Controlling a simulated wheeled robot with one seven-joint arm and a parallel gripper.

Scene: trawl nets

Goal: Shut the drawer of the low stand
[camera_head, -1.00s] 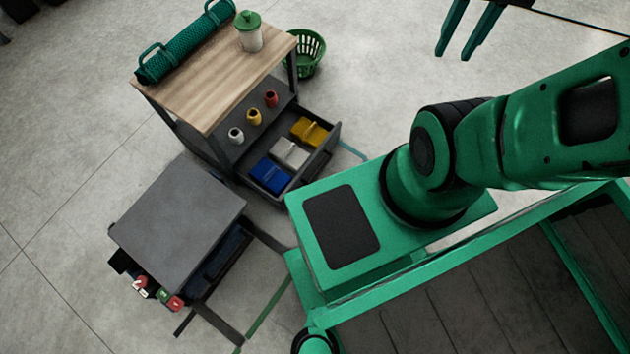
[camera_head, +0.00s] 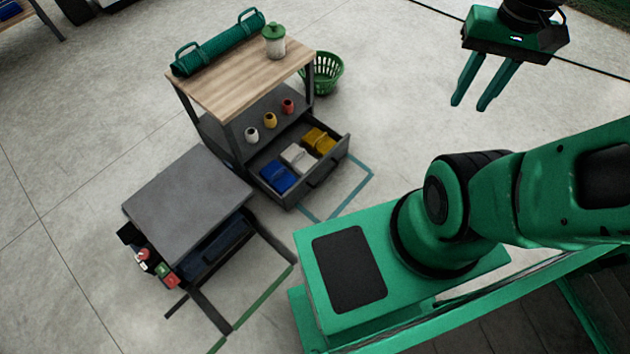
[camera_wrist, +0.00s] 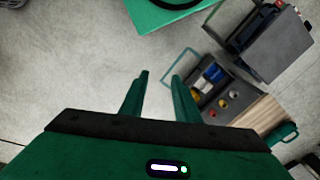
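The low grey stand (camera_head: 188,205) is at the left in the head view, with a flat bare top. Below its top edge, on the side toward me, is a dark blue drawer-like part (camera_head: 215,247); I cannot tell how far it stands out. The grey stand also shows at the upper right in the wrist view (camera_wrist: 278,48). The taller wood-topped stand (camera_head: 235,85) behind it has an open drawer (camera_head: 318,178) holding blue, white and yellow items. My gripper (camera_head: 468,106) is open and empty, in the air at the upper right, apart from both stands.
A green basket (camera_head: 326,75) stands behind the taller stand. A green roll (camera_head: 220,42) and a lidded jar (camera_head: 274,42) are on its top. Small red and green items (camera_head: 163,268) sit at the low stand's near left side.

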